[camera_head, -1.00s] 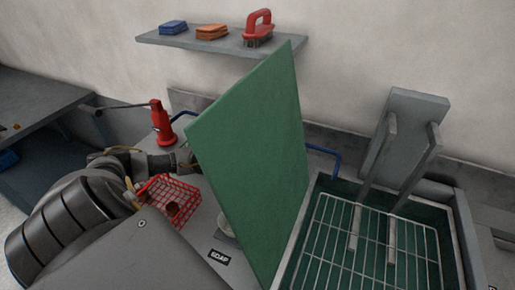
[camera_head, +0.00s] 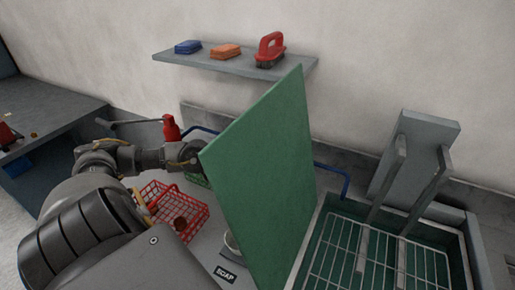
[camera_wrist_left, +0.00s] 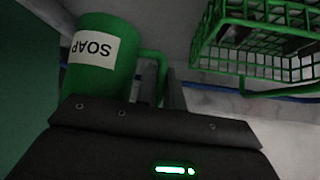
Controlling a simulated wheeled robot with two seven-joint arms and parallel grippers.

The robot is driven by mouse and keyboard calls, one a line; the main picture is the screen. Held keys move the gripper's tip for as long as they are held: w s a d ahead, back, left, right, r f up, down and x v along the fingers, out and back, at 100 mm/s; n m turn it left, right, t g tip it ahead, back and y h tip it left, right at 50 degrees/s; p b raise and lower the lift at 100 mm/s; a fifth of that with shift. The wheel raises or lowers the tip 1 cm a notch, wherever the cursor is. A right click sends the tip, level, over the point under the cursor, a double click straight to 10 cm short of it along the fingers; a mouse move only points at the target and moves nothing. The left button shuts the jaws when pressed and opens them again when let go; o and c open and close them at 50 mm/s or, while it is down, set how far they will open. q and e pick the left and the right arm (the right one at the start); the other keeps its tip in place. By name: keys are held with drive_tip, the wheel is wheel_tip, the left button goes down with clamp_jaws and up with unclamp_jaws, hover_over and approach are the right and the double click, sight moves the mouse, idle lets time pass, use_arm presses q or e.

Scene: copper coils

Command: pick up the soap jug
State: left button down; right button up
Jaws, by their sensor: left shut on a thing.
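The soap jug (camera_wrist_left: 108,58) is green with a white SOAP label, which appears upside down in the left wrist view. Its handle (camera_wrist_left: 160,62) lies at the fingers of my left gripper (camera_wrist_left: 163,88), which is shut on it. In the head view my left arm reaches in from the left, and its gripper and the jug are hidden behind a tall green panel (camera_head: 262,170). I cannot tell whether the jug is clear of the surface. A black SOAP label (camera_head: 226,274) lies on the counter. My right gripper is not in view.
A red basket (camera_head: 158,194) stands beside my left arm. A green basket shows in the left wrist view (camera_wrist_left: 262,38). A red bottle (camera_head: 171,128) stands behind the arm. A sink with a wire rack (camera_head: 375,262) is right of the panel. A wall shelf (camera_head: 230,64) holds several items.

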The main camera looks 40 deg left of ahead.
use_arm(q)
drive_tip(key=s+r+b, duration=0.3)
drive_tip(key=s+r, duration=0.1)
drive_tip(key=s, duration=0.5)
drive_tip(key=shift+s+r, duration=0.15)
drive_tip(key=shift+r, duration=0.05)
idle(0.5)
drive_tip(key=shift+s+d+f, duration=0.1)
idle(0.5)
